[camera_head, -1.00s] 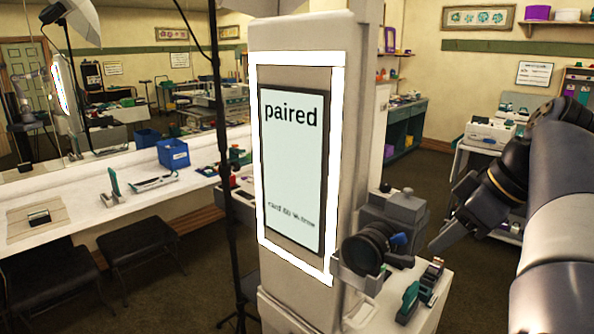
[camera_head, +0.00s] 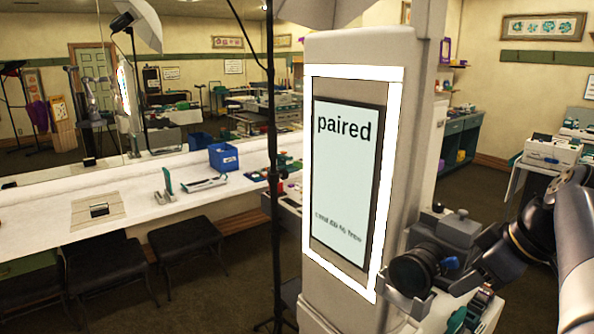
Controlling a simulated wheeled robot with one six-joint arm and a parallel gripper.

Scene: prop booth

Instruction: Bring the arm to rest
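My arm comes in at the right edge, with a thick grey link and dark joints. Its far part (camera_head: 500,255) points left toward a grey camera-like device (camera_head: 458,228) with a round black lens (camera_head: 412,271), beside the kiosk. In the picture the arm's end meets or overlaps this device; I cannot tell whether they touch. The fingers of my gripper cannot be made out, nor whether anything is held.
A tall beige kiosk (camera_head: 365,50) with a lit frame and a screen reading "paired" (camera_head: 345,180) stands close in front. A dark stand pole (camera_head: 273,150) is left of it. A long white counter (camera_head: 60,240) with a blue bin (camera_head: 223,157) and stools (camera_head: 187,240) fills the left.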

